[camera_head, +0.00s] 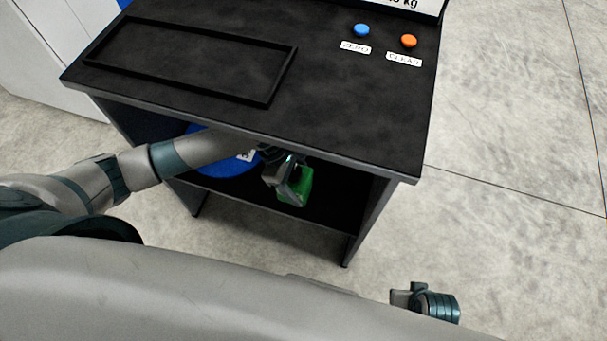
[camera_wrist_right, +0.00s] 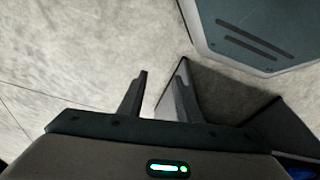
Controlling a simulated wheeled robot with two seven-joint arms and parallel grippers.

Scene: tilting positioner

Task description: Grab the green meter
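The green meter (camera_head: 300,187) is at the lower shelf of the black table, under the tabletop. My left arm reaches in below the tabletop, and its gripper (camera_head: 285,184) is right at the meter, overlapping its left side. I cannot tell whether the left fingers are closed around the meter or only beside it. My right gripper (camera_wrist_right: 160,85) has its two fingers apart with nothing between them. In the head view the right gripper (camera_head: 404,297) is low at the right, over the floor, away from the meter.
The black table (camera_head: 350,115) has a shallow rimmed tray (camera_head: 190,80), a blue button (camera_head: 362,30), an orange button (camera_head: 409,41) and part of a display on top. A blue round object (camera_head: 215,165) is on the shelf behind my left arm. Floor at the right is clear.

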